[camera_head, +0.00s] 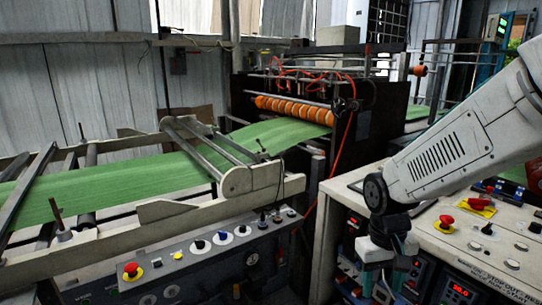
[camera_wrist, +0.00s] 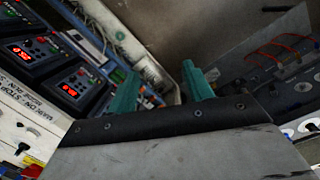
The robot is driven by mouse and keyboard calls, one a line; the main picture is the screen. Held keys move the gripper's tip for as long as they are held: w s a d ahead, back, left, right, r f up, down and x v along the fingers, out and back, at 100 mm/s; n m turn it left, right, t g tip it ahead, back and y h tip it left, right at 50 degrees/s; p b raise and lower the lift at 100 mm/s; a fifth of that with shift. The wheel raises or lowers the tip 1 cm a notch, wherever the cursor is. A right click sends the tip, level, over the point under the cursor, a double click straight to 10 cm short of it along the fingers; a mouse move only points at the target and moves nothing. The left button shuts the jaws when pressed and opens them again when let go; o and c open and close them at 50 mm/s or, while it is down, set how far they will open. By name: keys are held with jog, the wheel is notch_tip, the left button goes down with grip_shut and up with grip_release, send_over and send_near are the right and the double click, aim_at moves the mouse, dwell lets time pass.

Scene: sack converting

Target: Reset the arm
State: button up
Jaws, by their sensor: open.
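My arm reaches in from the right in the head view, bent downward at its wrist. My gripper (camera_head: 384,285) hangs low in front of the white control desk (camera_head: 341,190), near its digital panel meters. In the wrist view my gripper (camera_wrist: 160,85) shows two teal fingers set well apart, with nothing between them. It is open and empty. In the head view the fingertips run close to the bottom edge, so their ends are hard to make out.
A red emergency button (camera_head: 446,222) and knobs are on the desk top. Green sack web (camera_head: 150,170) runs over rollers into the dark machine with orange rollers (camera_head: 290,108). A grey control panel (camera_head: 200,255) with another red button (camera_head: 131,269) stands at the lower left. A dark gap separates the panels.

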jog(key=s+d+r+t, duration=0.1)
jog(key=s+r, duration=0.5)
jog(key=s, duration=0.2)
jog(key=s+d+r+m+t, duration=0.1)
jog(key=s+d+r, duration=0.1)
jog(key=s+r, duration=0.4)
jog(key=s, duration=0.3)
jog(key=shift+d+r+t+y, duration=0.25)
jog(key=shift+r+t+y, duration=0.05)
jog(key=shift+r+y, duration=0.1)
